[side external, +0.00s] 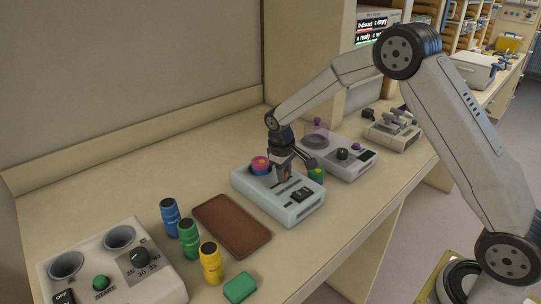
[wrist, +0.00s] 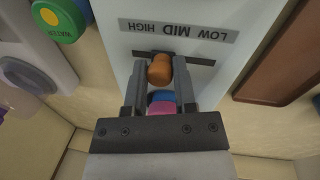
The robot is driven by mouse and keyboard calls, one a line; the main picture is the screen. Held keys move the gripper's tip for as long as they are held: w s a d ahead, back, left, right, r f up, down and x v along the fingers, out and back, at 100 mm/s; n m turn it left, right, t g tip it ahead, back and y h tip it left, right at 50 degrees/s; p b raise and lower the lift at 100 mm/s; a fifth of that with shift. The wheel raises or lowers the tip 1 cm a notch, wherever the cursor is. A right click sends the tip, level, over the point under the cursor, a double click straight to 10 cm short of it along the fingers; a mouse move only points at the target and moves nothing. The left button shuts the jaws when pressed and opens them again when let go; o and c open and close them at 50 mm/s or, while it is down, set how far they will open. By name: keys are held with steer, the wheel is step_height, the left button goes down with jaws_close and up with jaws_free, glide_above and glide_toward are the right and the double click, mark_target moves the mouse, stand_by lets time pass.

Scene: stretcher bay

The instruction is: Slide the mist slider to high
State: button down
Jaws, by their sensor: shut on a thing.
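The mist slider's orange-brown knob (wrist: 160,70) stands in a dark slot under a grey label strip (wrist: 178,29) in the wrist view. The strip reads LOW, MID, HIGH upside down, with HIGH at the picture's left. The knob is left of the slot's middle, between MID and HIGH. My gripper (wrist: 158,84) is shut on the knob, one finger on each side. In the side view my gripper (side external: 286,172) reaches down onto the pale box (side external: 258,193) that carries the slider, and the knob is small between the fingers.
A pink-topped round cap (side external: 261,162) sits on the same box, close to my gripper. A green-capped part (side external: 316,175) is beside the box. A brown pad (side external: 232,224), yellow canister (side external: 210,263) and green block (side external: 240,288) are in front. Another device (side external: 340,158) stands behind.

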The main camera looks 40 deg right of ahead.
mark_target(288, 180)
steer(key=shift+w+d+r, duration=0.1)
steer(key=shift+d, duration=1.2)
steer(key=shift+c, duration=2)
jaws_free()
steer(key=shift+a, duration=0.1)
step_height(288, 180, up, 8)
steer(key=a, duration=0.1)
steer(key=shift+s, duration=0.25)
steer(key=s+a+f+m+t+y, duration=0.1)
steer(key=s+a+f, duration=0.1)
steer(key=s, duration=0.9)
steer(key=s+a+f+t, duration=0.1)
steer(key=s+a, duration=0.3)
steer(key=s, duration=0.7)
steer(key=shift+s+f+m+y, duration=0.2)
steer(key=shift+f+m+y, duration=0.2)
steer(key=shift+f, duration=0.25)
